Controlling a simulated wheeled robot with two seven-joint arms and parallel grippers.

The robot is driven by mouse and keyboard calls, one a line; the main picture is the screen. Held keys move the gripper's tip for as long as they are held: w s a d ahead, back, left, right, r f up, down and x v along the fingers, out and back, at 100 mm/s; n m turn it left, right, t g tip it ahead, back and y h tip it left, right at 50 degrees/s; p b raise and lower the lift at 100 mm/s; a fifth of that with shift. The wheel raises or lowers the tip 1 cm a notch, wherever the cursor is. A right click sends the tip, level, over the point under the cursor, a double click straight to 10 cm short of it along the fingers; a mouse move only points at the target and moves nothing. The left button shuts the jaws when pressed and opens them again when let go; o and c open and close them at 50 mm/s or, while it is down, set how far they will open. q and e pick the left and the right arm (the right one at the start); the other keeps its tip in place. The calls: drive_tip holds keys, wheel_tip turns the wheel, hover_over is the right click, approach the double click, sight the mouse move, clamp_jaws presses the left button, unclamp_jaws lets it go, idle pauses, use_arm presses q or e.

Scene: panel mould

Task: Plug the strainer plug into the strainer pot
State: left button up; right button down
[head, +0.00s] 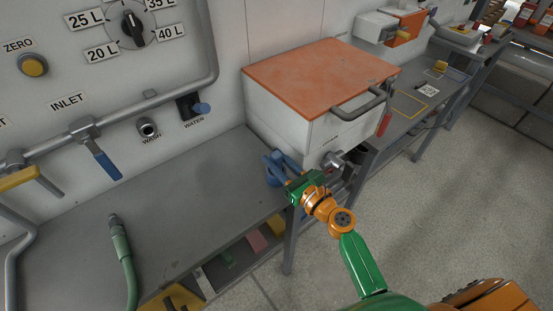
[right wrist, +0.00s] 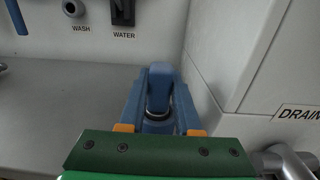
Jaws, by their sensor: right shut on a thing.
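My right gripper (head: 277,168) is at the right end of the grey bench, close beside the white box with the orange lid. In the right wrist view its two blue fingers (right wrist: 160,95) are closed on a blue piece with a dark and metal ring, which looks like the strainer plug (right wrist: 162,76). The fingers partly hide it. A silver round fitting (head: 333,160), perhaps the strainer pot, sits low on the front of the white box, right of the gripper. A metal pipe (right wrist: 290,162) shows under the DRAIN label in the wrist view. My left gripper is not in view.
The white box (head: 285,116) with its orange lid (head: 320,75) and grey handle stands beside the gripper. The bench top (head: 190,190) is mostly clear, with a green hose (head: 121,245) at left.

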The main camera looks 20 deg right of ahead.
sight(279, 164)
drive_tip(key=c, duration=0.5)
unclamp_jaws()
drive_tip(key=b+v, duration=0.1)
drive_tip(key=v, duration=0.6)
drive_tip(key=shift+f, duration=0.1)
drive_tip(key=shift+s, duration=0.1)
